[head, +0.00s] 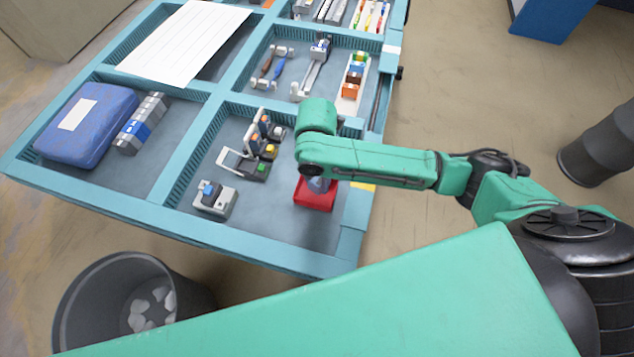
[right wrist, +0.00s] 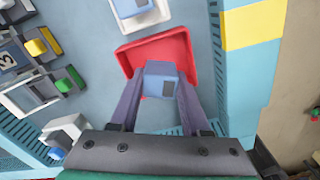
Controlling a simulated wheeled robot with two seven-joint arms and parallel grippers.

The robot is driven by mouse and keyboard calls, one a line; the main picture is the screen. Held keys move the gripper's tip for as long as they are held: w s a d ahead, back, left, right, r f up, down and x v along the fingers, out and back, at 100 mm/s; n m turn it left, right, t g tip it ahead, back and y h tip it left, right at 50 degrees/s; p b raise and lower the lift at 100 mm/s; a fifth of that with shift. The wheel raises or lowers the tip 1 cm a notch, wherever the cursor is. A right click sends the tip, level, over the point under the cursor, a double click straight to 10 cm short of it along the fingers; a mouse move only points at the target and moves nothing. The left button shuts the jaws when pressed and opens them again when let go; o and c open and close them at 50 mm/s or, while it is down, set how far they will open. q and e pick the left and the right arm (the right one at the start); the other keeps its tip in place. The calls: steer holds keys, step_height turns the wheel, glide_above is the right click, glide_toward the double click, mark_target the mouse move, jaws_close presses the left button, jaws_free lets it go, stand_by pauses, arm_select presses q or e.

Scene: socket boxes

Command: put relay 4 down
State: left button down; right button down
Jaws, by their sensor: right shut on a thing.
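My right gripper (right wrist: 160,90) is shut on a small blue-grey relay (right wrist: 160,68) with a dark patch on its face. No number is readable on it. It is over or inside a red tray (right wrist: 182,52), which also shows below the gripper in the head view (head: 315,198). I cannot tell whether the relay touches the tray floor. In the head view the green wrist hides much of this gripper. My left gripper is not in view.
Left of the tray stand a grey socket box (head: 214,200) with a blue part and a rack with coloured parts (head: 250,160). The blue case (head: 87,125) lies further left. A bin (head: 130,300) stands on the floor. Bare compartment floor lies below the tray.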

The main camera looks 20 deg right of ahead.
mark_target(316, 179)
step_height(316, 179, down, 3)
steer(key=shift+w+a+r, duration=0.1)
steer(key=shift+w+r, duration=0.05)
steer(key=shift+r, duration=0.05)
steer(key=shift+c, duration=1.8)
jaws_free()
steer(key=shift+f, duration=0.1)
step_height(316, 179, up, 12)
steer(key=shift+r+b, duration=0.2)
steer(key=shift+b, duration=0.3)
